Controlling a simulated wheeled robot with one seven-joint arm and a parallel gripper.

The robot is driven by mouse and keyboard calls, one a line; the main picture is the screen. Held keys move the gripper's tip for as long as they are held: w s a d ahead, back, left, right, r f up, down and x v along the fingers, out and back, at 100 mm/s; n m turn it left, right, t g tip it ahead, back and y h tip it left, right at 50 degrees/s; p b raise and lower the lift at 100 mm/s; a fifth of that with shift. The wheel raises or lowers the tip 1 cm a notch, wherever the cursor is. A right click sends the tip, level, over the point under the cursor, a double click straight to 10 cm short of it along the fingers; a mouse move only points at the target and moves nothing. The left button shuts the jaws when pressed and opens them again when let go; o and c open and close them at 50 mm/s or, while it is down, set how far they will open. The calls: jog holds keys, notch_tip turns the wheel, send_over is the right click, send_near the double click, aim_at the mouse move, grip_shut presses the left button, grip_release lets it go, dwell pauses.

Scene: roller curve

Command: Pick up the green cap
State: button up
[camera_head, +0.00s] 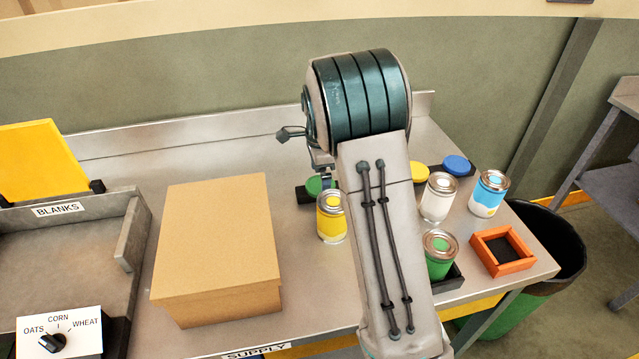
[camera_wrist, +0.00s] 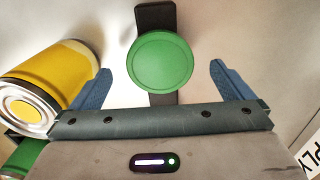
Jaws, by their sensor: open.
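The green cap (camera_wrist: 160,60) is round and lies on a dark strip (camera_wrist: 155,17) in the wrist view. In the head view the green cap (camera_head: 318,185) shows partly, left of my arm and behind the yellow can. My gripper (camera_wrist: 160,84) is open, with its blue fingers apart, one on each side of the cap's near part. Nothing is between the fingers in a grip. I cannot tell how far above the cap the fingers are. In the head view my arm hides most of the gripper.
A yellow can (camera_wrist: 50,85) stands close beside the left finger; it also shows in the head view (camera_head: 331,216). A cardboard box (camera_head: 215,240) is to the left. A green can (camera_head: 439,254), a white can (camera_head: 438,197), a blue can (camera_head: 489,194) and an orange tray (camera_head: 483,237) are to the right.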

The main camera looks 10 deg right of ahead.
jog(key=shift+f, duration=0.7)
jog(key=c, duration=1)
jog(key=shift+c, duration=0.2)
